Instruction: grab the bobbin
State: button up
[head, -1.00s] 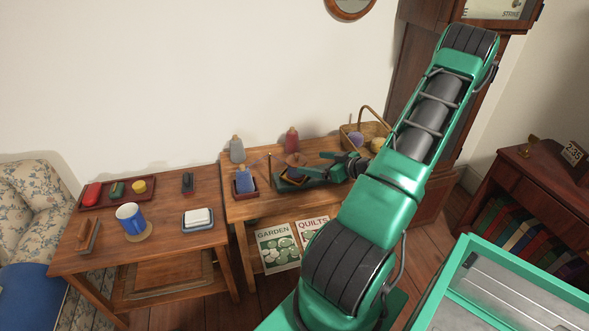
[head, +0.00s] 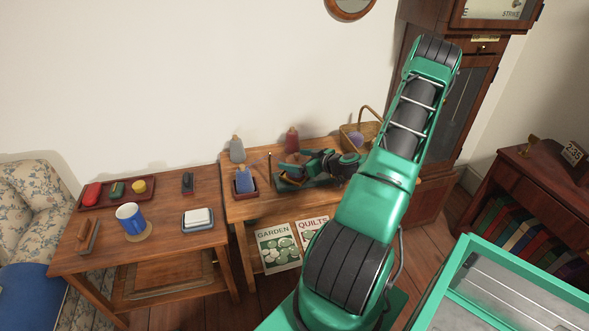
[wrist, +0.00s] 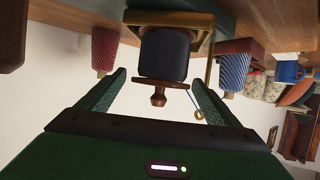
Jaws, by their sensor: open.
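The bobbin (wrist: 164,56), wound with dark blue thread between brown wooden ends, sits on a green-based holder with a brass arm (wrist: 208,60) in the wrist view. A thin blue thread runs from it to a small brass ring. My gripper (wrist: 158,78) is open, with one finger on each side of the bobbin's near end. I cannot tell whether either finger touches it. In the head view my gripper (head: 296,170) is over the green holder (head: 318,183) on the right-hand table and hides most of the bobbin.
A red cone (head: 291,141), a grey cone (head: 237,149) and a blue cone (head: 245,181) in a dark red tray stand close around. A basket (head: 352,138) is behind my arm.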

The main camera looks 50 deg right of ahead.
jog(key=shift+c, duration=0.7)
jog(key=c, duration=1.7)
jog(key=shift+r, duration=0.1)
jog(key=shift+c, duration=0.2)
